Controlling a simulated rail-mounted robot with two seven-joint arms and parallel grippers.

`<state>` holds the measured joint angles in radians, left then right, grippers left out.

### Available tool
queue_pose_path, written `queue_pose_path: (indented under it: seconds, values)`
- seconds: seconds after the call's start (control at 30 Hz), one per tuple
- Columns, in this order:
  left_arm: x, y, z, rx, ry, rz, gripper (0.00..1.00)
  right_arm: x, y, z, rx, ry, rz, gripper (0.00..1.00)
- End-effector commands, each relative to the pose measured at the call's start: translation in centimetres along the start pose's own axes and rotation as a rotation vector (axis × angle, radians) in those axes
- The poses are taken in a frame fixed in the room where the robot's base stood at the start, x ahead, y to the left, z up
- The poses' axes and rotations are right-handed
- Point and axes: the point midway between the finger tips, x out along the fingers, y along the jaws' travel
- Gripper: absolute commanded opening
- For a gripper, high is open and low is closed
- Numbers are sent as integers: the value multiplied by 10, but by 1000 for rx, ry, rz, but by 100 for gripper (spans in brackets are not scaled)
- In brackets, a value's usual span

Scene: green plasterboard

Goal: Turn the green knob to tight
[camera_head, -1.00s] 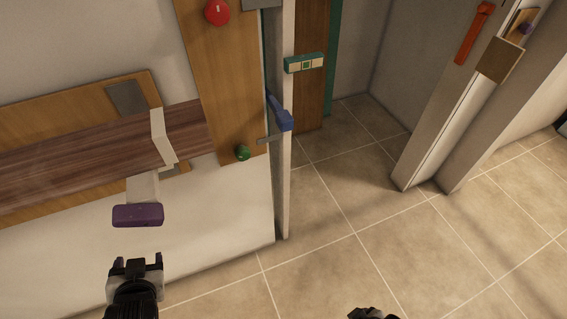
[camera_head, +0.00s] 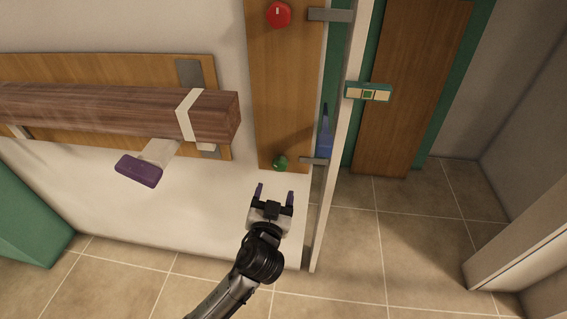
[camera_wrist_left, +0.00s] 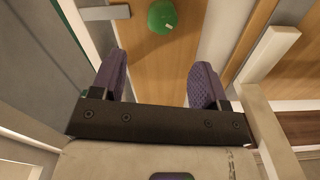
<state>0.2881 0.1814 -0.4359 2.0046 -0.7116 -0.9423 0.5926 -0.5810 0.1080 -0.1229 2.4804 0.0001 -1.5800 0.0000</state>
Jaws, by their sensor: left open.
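The green knob (camera_head: 280,163) is a small round knob low on the upright wooden panel (camera_head: 283,100). It also shows in the left wrist view (camera_wrist_left: 162,16) at the top, ahead of the fingers and apart from them. My left gripper (camera_head: 274,192) is open and empty, just below the knob in the head view. Its two purple-padded fingers show in the left wrist view (camera_wrist_left: 158,84) with clear space between them. My right gripper is not in view.
A red knob (camera_head: 279,15) sits higher on the same panel. A blue handle (camera_head: 325,132) and a white door edge (camera_head: 340,130) stand to the right. A thick wooden beam (camera_head: 90,112) with a purple-ended lever (camera_head: 139,171) juts out at left. Tiled floor (camera_head: 390,240) is open at right.

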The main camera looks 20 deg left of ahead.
Motion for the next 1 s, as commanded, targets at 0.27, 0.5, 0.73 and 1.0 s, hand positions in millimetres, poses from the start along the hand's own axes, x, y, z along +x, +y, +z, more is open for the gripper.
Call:
queue_pose_path:
  seconds: [0.27, 0.5, 0.73, 1.0]
  values:
    - [54, 0, 3, 4, 2, -3, 68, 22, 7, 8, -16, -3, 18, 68]
    - [91, -1, 2, 4, 0, -3, 68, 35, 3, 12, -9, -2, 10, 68]
    - [112, -1, 1, 2, -1, -2, 68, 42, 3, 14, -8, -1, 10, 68]
    - [118, -1, 1, 2, -2, -1, 68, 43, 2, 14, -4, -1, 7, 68]
